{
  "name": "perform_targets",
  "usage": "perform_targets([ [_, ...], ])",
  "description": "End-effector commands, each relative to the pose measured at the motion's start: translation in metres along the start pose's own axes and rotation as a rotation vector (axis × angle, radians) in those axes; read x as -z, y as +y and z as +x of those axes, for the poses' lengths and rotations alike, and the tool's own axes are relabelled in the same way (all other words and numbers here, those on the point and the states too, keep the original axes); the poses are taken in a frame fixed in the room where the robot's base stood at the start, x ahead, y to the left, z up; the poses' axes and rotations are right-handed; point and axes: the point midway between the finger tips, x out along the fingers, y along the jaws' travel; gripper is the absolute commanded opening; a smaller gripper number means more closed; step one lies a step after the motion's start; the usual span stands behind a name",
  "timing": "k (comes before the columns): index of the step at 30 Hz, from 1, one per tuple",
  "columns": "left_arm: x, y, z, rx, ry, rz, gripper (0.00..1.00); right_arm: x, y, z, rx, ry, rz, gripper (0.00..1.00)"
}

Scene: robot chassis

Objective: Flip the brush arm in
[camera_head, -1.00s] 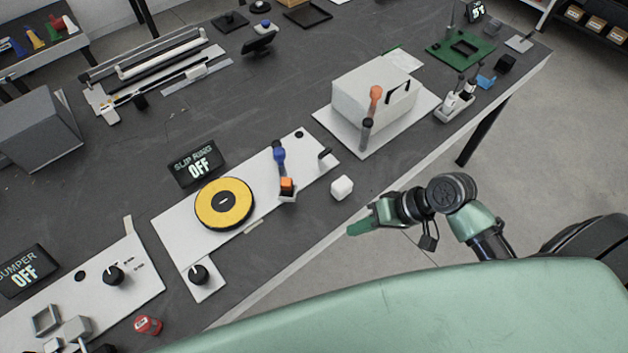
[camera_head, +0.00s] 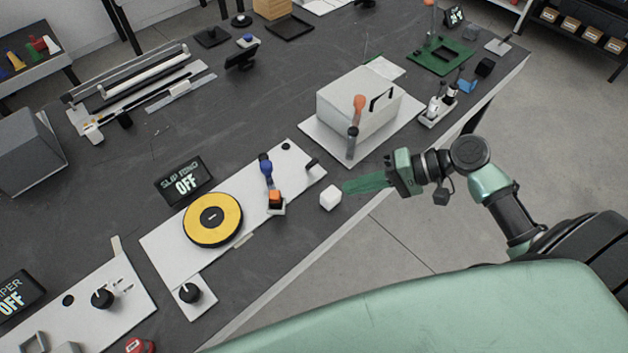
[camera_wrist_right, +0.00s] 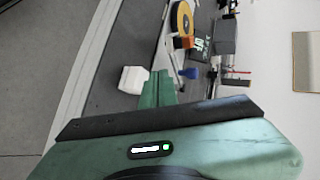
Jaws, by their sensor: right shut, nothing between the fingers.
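The brush arm (camera_head: 268,180) stands on the white slip ring panel (camera_head: 163,242), with a blue knob at its upper end and an orange block at its lower end. The orange block sits to the right of the yellow disc (camera_head: 197,234), apart from it. My right gripper (camera_head: 346,187) is shut and empty, with its green fingers pointing left just beside a white cube (camera_head: 330,198). In the right wrist view the shut fingers (camera_wrist_right: 157,88) show next to the white cube (camera_wrist_right: 133,79), with the blue knob (camera_wrist_right: 188,73) to their right. My left gripper is out of view.
The slip ring sign (camera_head: 183,181) reads OFF. A black dial (camera_head: 190,292) sits at the panel's lower end.

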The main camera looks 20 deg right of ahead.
Motion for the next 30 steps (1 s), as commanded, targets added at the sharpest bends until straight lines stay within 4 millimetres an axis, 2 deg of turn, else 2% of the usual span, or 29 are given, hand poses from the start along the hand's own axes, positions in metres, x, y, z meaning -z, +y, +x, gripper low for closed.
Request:
perform_targets([
  [5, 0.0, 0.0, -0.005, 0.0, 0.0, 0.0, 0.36, -0.001, -0.003, 0.023, 0.004, -0.002, 0.0, 0.0],
  [16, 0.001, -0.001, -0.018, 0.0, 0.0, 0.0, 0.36, -0.001, -0.003, 0.101, 0.003, -0.002, 0.0, 0.0],
  [18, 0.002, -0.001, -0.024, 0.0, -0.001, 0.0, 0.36, 0.0, -0.011, 0.109, 0.003, 0.0, -0.001, 0.0],
  [24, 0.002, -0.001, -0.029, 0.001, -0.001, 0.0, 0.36, 0.0, -0.019, 0.128, 0.001, -0.001, 0.0, 0.0],
  [30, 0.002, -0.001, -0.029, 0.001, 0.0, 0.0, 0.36, -0.001, -0.02, 0.132, -0.002, 0.0, 0.0, 0.0],
])
